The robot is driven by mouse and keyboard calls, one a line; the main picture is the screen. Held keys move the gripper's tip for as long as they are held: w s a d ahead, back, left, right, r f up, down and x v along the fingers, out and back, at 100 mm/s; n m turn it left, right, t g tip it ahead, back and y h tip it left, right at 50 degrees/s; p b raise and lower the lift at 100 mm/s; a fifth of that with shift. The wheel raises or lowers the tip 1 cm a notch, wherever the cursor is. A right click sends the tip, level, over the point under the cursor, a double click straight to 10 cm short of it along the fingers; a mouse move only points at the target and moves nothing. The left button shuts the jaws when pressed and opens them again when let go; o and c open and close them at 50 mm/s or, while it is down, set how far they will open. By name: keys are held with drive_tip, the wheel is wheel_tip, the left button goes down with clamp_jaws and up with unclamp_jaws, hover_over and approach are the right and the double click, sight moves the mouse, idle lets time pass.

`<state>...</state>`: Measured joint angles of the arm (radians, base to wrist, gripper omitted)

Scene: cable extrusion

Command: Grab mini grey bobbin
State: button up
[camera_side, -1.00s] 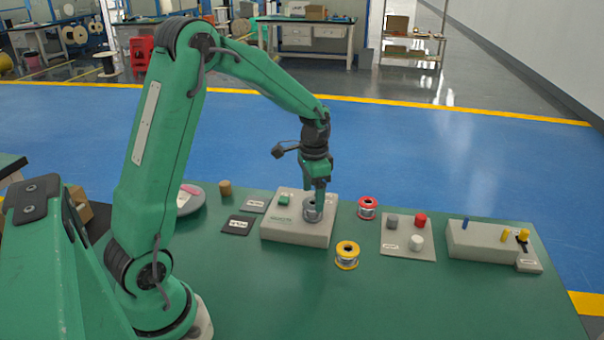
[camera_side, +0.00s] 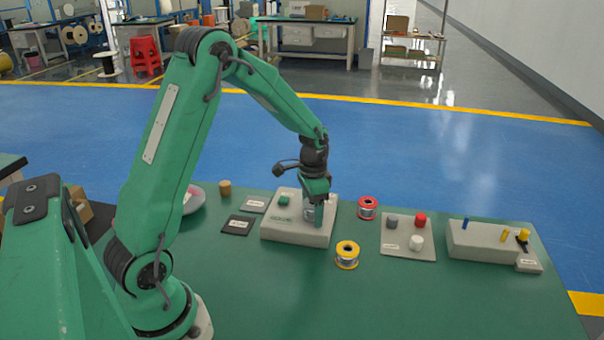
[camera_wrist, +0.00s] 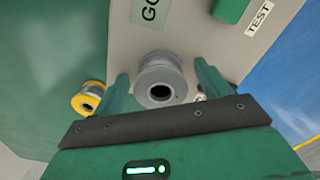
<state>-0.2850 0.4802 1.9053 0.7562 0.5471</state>
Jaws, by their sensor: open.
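The mini grey bobbin (camera_wrist: 160,80) stands on the pale grey block (camera_side: 283,232) in the middle of the table. In the wrist view it lies between the two green fingers of my gripper (camera_wrist: 165,88), with a gap to each finger. In the side view my gripper (camera_side: 314,212) points down at the right part of the block, and the bobbin (camera_side: 309,212) is partly hidden behind a finger. My gripper is open and holds nothing.
A yellow-rimmed bobbin (camera_side: 347,255) and a red-rimmed bobbin (camera_side: 367,208) stand right of the block. A green button (camera_side: 284,200) sits on the block. A plate with pegs (camera_side: 408,247) and a box (camera_side: 480,240) stand further right. The front table is clear.

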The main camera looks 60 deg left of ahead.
drive_tip(key=c, duration=1.1)
drive_tip(key=shift+r, duration=0.1)
drive_tip(key=shift+r, duration=0.35)
wheel_tip(320, 180, up, 3)
drive_tip(key=shift+r, duration=0.1)
drive_tip(key=s+d+r, duration=0.1)
drive_tip(key=d+r, duration=0.1)
drive_tip(key=d, duration=0.1)
drive_tip(key=s+d+r, duration=0.1)
drive_tip(key=d+r, duration=0.1)
drive_tip(key=d, duration=0.2)
drive_tip(key=s+d+r, duration=0.1)
drive_tip(key=d+r, duration=0.2)
drive_tip(key=d, duration=0.1)
drive_tip(key=shift+d, duration=0.15)
